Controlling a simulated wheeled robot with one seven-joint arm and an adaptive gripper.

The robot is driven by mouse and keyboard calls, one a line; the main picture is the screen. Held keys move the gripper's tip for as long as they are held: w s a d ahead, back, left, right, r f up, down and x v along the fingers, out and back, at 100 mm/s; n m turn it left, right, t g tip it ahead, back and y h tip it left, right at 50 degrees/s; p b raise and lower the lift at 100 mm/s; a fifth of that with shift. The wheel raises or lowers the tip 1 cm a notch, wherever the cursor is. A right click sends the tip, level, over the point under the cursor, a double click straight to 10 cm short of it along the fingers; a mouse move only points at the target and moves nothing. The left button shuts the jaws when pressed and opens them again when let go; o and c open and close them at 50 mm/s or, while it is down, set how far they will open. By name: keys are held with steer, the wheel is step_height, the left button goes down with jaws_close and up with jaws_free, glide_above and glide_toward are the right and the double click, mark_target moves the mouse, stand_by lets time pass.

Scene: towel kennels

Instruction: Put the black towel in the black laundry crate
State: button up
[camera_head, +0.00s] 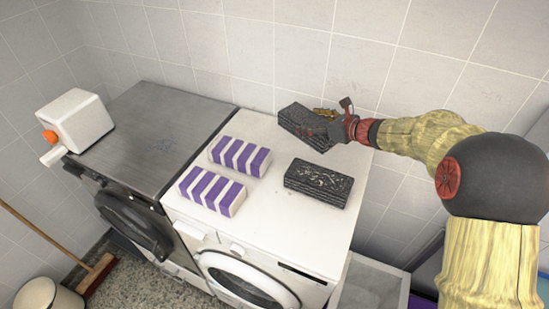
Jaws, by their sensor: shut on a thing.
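Two folded black towels lie on the white washing machine (262,215). The near black towel (318,184) is flat and apart from my gripper. The far black towel (297,122) is near the back wall, and my gripper (328,122) is at its right end, shut on it. The fingertips are partly hidden against the dark cloth. I cannot tell whether this towel is lifted clear of the machine top. No black laundry crate can be made out; my arm covers part of the right side.
Two purple-and-white striped towels (240,157) (212,191) lie left of the black ones. A grey-topped machine (155,135) carries a white container with an orange cap (75,120). A pale open bin (370,285) stands right of the washer. A broom (95,275) and bucket (45,298) are lower left.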

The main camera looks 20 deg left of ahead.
step_height(320, 180, down, 10)
steer(key=shift+w+r+p, duration=0.1)
steer(key=shift+r+p, duration=0.1)
steer(key=shift+p, duration=0.3)
steer(key=o, duration=1.2)
steer(key=shift+f, duration=0.1)
steer(key=shift+o, duration=0.5)
steer(key=shift+d+r, duration=0.15)
steer(key=shift+r, duration=0.1)
steer(key=b+v, duration=0.1)
steer(key=v, duration=1.1)
steer(key=shift+b, duration=0.3)
